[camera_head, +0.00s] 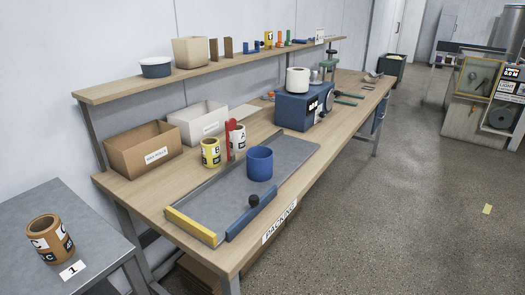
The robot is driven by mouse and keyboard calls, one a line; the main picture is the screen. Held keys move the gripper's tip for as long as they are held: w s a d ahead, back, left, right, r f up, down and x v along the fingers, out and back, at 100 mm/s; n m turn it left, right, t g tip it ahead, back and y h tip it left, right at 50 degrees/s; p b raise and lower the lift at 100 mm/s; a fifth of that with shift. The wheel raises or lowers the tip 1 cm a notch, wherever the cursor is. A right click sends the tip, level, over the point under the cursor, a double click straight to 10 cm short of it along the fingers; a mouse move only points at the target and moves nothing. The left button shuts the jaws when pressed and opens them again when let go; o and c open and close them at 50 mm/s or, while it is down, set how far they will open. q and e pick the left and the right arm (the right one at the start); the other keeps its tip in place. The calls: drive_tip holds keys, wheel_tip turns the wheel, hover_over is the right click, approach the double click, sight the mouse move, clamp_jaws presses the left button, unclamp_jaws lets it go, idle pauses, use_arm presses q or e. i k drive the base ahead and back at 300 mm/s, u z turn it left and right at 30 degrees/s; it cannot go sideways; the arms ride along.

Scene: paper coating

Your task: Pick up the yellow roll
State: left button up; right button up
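The yellow roll (210,153) stands upright on the wooden workbench, with a dark band and the letter B on its side. It is beside the back edge of the grey cutting board, and I cannot tell whether they touch. A white roll (238,137) marked A stands just to its right, with a red upright piece (230,138) between them. Neither of my grippers is in view.
A blue cup-like cylinder (259,163) stands on the grey board (215,197). Cardboard (143,152) and white (199,121) boxes stand behind the rolls. An orange-brown roll (49,239) is on a grey side table (22,208). A blue machine (292,111) stands farther right. Open floor lies right.

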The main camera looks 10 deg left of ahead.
sight(210, 147)
drive_tip(key=z, duration=1.2)
drive_tip(key=i, duration=2.9)
drive_tip(key=u, duration=4.05)
